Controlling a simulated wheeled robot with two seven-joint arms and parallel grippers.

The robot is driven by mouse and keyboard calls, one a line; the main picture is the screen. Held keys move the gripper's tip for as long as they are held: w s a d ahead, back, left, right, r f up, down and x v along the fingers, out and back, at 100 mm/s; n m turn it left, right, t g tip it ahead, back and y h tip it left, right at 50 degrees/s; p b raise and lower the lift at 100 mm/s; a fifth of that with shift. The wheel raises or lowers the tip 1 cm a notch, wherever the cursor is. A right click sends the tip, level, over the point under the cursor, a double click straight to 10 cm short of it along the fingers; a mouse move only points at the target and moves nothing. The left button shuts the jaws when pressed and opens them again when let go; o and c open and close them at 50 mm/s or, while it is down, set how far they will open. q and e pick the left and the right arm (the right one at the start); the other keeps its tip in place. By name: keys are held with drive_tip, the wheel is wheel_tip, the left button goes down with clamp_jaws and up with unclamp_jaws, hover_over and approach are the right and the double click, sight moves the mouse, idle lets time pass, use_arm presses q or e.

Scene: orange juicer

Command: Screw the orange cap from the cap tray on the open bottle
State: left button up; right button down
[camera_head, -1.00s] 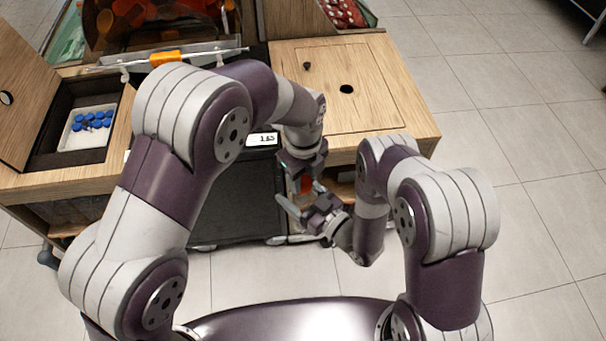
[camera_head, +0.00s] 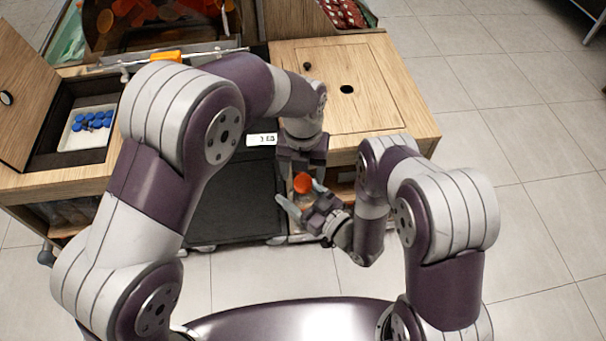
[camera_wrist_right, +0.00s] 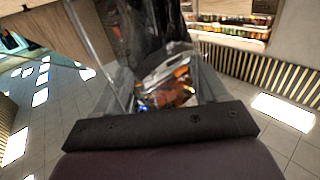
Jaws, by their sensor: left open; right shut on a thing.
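An orange cap (camera_head: 303,183) shows between my two grippers in the head view. It sits at the top of what looks like a clear bottle, mostly hidden by my right gripper; whether it is threaded on I cannot tell. My right gripper (camera_head: 302,203) is shut on the bottle from the lower right. In the right wrist view clear, shiny surfaces with orange-brown patches (camera_wrist_right: 175,90) lie between the fingers. My left gripper (camera_head: 302,163) is open and points down just above the cap. The cap tray (camera_head: 82,141) is white, holds several blue caps and sits at the left.
The tray lies in a dark recess of the wooden counter, its wooden lid (camera_head: 25,100) raised. The juicer (camera_head: 160,25) stands at the back. A wooden top with a round hole (camera_head: 347,89) is at the right. A dark cabinet front (camera_head: 235,200) is left of my grippers.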

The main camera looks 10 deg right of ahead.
use_arm(q)
wheel_tip(320, 180, up, 2)
drive_tip(key=shift+r, duration=0.1)
drive_tip(key=shift+c, duration=0.4)
